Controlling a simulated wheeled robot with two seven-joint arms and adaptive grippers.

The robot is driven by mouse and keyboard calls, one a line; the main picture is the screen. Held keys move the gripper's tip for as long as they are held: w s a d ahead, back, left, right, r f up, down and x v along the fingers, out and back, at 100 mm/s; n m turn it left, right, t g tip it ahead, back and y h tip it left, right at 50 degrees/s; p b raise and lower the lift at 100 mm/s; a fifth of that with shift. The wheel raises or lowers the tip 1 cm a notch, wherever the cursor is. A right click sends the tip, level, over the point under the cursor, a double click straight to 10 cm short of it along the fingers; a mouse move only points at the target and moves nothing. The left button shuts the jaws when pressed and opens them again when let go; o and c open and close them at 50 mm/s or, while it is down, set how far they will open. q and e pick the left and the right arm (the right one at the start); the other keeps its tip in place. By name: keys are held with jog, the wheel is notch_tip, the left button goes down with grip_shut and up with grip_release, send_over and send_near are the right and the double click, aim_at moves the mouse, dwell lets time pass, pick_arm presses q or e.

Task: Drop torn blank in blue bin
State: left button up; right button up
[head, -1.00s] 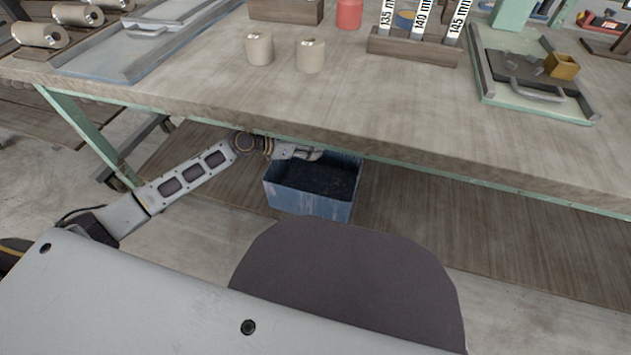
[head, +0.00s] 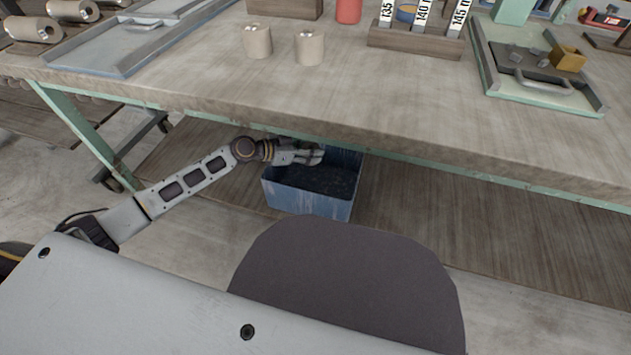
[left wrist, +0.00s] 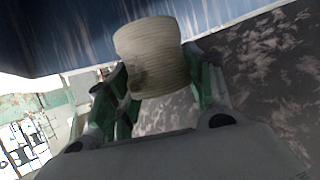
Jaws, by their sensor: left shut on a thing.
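The blue bin (head: 308,202) stands on the lower shelf under the workbench, with dark grey material inside. My left gripper (head: 316,154) is over the bin's opening, below the tabletop edge. In the left wrist view my left gripper (left wrist: 162,88) is shut on a pale ribbed clay cylinder, the blank (left wrist: 153,45), with a dark rough patch low on its side. Behind it show the bin's blue wall (left wrist: 75,35) and the dark, flecked bin contents (left wrist: 265,75). In the head view the blank is too small to make out. My right gripper is not in view.
The workbench top (head: 200,85) overhangs the bin closely. Two clay cylinders (head: 257,41) (head: 309,48) stand on it. A tray (head: 130,45) lies at left, a green-edged tray (head: 540,88) at right. The lower shelf (head: 430,210) is bare right of the bin.

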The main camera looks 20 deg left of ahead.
pick_arm(q)
jog(key=shift+f+b, duration=0.5)
jog(key=shift+f, duration=0.5)
jog(key=o, duration=1.2)
jog(key=shift+o, duration=0.2)
jog(key=v, duration=1.2)
jog(key=shift+w, duration=0.1)
dwell(0.4)
jog(key=shift+a, duration=0.15)
